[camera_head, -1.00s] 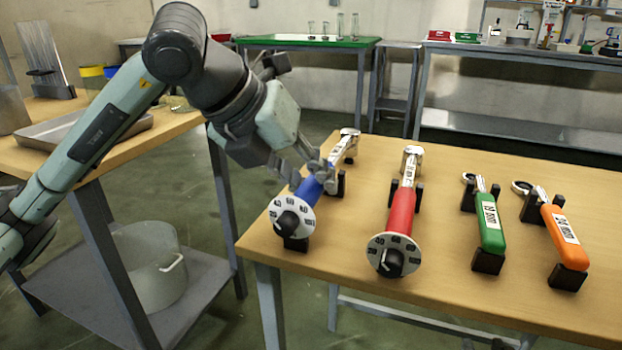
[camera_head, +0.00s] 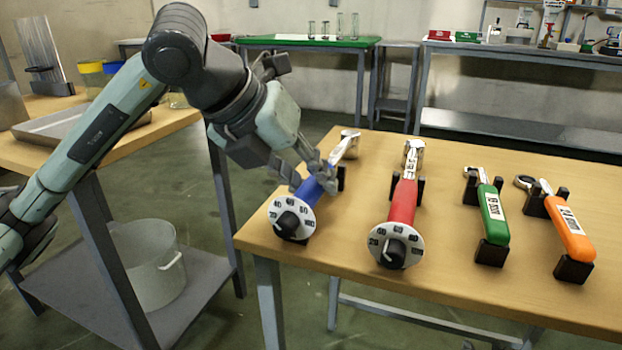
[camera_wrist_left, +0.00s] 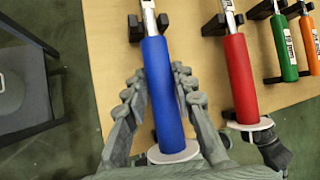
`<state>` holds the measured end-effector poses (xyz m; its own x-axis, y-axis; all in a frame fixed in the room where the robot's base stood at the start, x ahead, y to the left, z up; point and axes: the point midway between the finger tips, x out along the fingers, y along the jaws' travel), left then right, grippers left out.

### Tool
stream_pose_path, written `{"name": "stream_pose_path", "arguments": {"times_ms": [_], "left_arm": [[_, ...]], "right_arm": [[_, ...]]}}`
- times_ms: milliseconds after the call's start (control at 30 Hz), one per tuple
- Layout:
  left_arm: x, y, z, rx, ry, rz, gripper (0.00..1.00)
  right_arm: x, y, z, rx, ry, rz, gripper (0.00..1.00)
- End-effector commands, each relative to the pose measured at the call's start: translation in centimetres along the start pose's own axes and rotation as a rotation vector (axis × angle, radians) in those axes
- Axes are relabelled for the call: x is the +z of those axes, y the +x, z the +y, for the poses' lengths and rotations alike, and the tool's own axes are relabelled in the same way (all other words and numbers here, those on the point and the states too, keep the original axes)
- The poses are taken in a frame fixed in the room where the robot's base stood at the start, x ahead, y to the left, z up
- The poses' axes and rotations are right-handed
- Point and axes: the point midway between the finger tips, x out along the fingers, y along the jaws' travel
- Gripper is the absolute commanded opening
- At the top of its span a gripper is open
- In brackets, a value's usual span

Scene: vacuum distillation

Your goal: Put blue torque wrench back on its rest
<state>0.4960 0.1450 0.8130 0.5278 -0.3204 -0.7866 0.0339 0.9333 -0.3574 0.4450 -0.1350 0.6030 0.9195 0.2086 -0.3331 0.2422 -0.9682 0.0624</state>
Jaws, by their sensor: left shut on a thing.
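The blue torque wrench (camera_head: 308,190) lies along the left end of the wooden table, its dial toward the near edge and its metal head pointing away. It also shows in the left wrist view (camera_wrist_left: 162,85). My left gripper (camera_head: 318,180) is shut on the blue handle, with a finger on each side of it in the left wrist view (camera_wrist_left: 160,88). A black rest (camera_head: 341,178) stands under the far part of the wrench, and the dial mostly hides the near support. I cannot tell whether the wrench bears fully on them. My right gripper is out of view.
A red torque wrench (camera_head: 402,203) lies on supports just to the right. Green (camera_head: 492,215) and orange (camera_head: 568,232) wrenches rest further right. A side table with a metal tray (camera_head: 50,132) stands at the left. Bare tabletop (camera_head: 450,290) lies in front of the wrenches.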

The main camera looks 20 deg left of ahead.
Motion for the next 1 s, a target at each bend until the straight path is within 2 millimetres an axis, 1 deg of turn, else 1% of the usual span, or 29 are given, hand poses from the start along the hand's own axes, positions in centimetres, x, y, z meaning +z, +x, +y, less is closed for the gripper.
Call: {"name": "stream_pose_path", "arguments": {"times_ms": [167, 467, 500, 667, 900, 1000], "left_arm": [[-0.07, 0.26, 0.09, -0.003, 0.000, -0.007, 0.00], [-0.13, 0.30, 0.12, -0.002, 0.000, -0.005, 0.00], [-0.14, 0.31, 0.12, -0.002, 0.000, -0.004, 0.29], [-0.18, 0.34, 0.15, -0.001, 0.000, -0.003, 0.49], [-0.44, 0.55, 0.28, 0.003, 0.000, 0.006, 0.49], [-0.37, 0.29, 0.27, 0.003, 0.000, 0.004, 0.49]], "right_arm": [[0.47, 0.17, -0.03, 0.000, 0.000, 0.000, 0.29], [0.47, 0.16, -0.03, 0.000, 0.000, 0.000, 0.29], [0.47, 0.16, -0.03, 0.000, 0.000, 0.000, 0.29], [0.47, 0.17, -0.03, 0.000, 0.000, 0.000, 0.29], [0.51, 0.18, -0.03, 0.000, 0.000, 0.000, 0.29], [0.51, 0.18, -0.03, 0.000, 0.000, 0.000, 0.29]]}}
